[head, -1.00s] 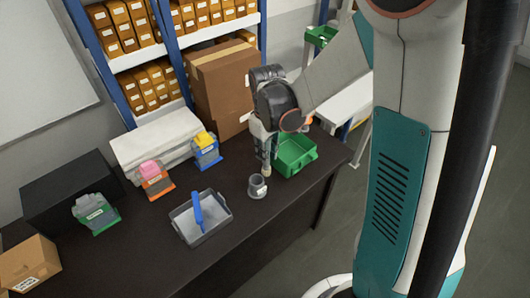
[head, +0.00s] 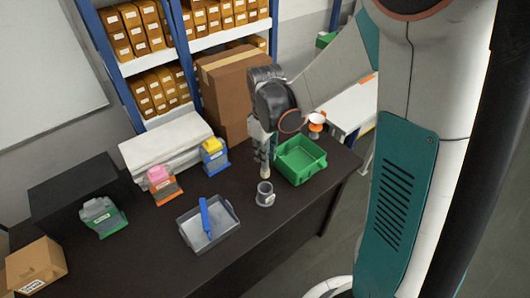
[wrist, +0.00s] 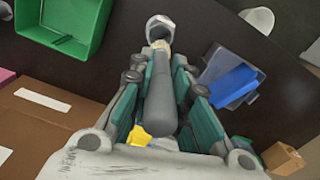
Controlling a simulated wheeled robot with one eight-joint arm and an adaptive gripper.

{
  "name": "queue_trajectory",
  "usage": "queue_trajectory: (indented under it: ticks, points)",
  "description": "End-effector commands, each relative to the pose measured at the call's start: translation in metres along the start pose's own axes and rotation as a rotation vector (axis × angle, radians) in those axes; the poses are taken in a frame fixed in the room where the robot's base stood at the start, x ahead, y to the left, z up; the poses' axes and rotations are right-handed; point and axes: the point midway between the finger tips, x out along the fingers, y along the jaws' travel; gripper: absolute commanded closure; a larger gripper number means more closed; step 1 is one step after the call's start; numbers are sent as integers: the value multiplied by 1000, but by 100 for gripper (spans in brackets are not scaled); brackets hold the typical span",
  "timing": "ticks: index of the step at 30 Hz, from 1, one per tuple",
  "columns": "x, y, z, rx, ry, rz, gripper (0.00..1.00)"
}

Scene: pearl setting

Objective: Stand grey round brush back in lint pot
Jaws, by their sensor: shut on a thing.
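My gripper (wrist: 160,88) is shut on the grey round brush (wrist: 160,105), holding its grey handle between the finger pads with the pale bristle end pointing down and away. In the head view my gripper (head: 264,152) is above the table, and the brush's pale tip (head: 265,172) shows beneath it. The lint pot (head: 265,195), a small grey cup with a pale label, stands upright on the dark table. In the wrist view the brush tip overlaps the near side of the lint pot (wrist: 160,27). I cannot tell the tip's exact height above the rim.
A green bin (head: 322,162) stands close right of my gripper. A grey tray (head: 232,226) holding a blue-handled tool (head: 206,218) is left of the pot. Several coloured containers, a black box (head: 75,185) and cardboard boxes (head: 235,85) line the back. The table's front strip is clear.

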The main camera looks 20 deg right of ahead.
Motion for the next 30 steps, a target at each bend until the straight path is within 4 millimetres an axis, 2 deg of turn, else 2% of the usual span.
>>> queue_trajectory:
  ticks: [30]
  points:
    - [76, 0, 0, 0, 0, 0, 100]
